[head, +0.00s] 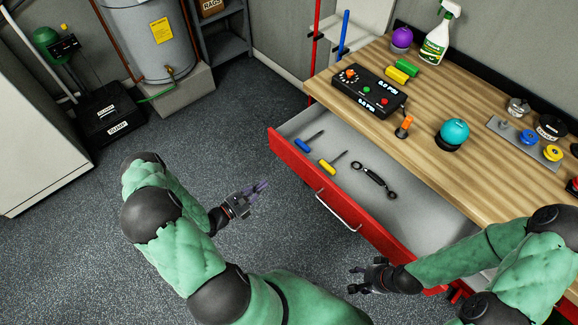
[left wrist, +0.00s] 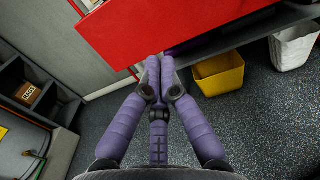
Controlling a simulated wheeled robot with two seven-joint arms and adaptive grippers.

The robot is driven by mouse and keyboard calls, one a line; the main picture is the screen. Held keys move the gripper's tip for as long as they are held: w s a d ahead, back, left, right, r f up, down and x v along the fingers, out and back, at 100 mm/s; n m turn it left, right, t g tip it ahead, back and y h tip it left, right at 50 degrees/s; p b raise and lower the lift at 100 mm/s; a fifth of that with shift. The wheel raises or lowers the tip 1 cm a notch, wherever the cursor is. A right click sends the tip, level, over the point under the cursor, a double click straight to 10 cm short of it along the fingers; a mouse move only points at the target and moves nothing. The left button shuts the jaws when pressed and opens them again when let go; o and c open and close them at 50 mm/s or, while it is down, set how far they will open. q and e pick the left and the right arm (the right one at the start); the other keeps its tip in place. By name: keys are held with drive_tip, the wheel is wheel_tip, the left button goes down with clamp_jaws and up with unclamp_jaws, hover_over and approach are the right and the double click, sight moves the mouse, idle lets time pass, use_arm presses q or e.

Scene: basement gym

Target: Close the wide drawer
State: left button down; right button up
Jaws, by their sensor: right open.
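The wide drawer (head: 290,155) has a red front and a grey interior. It stands pulled out from under the wooden workbench top (head: 460,125). Its silver bar handle (head: 338,211) is on the front face. A blue screwdriver (head: 309,142), a yellow screwdriver (head: 332,163) and a black-handled wrench (head: 374,180) lie inside. My left gripper (head: 262,186) is in front of the drawer's left half, apart from it. In the left wrist view its purple fingers (left wrist: 160,65) are together and empty, with the red drawer front (left wrist: 150,30) beyond. My right gripper (head: 355,279) is open and empty, left of the drawer front's near end.
The left wrist view shows a yellow bin (left wrist: 219,74) and a white bin (left wrist: 292,47). Speckled floor (head: 210,125) before the drawer is clear.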

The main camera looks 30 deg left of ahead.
sight(293, 162)
use_arm(q)
drive_tip(key=b+x, duration=0.2)
drive_tip(key=x, duration=1)
drive_tip(key=shift+w+d, duration=0.15)
drive_tip(key=shift+w, duration=0.15)
use_arm(e)
wheel_tip(293, 162, down, 3)
drive_tip(key=shift+r, duration=0.2)
use_arm(q)
drive_tip(key=shift+w, duration=0.1)
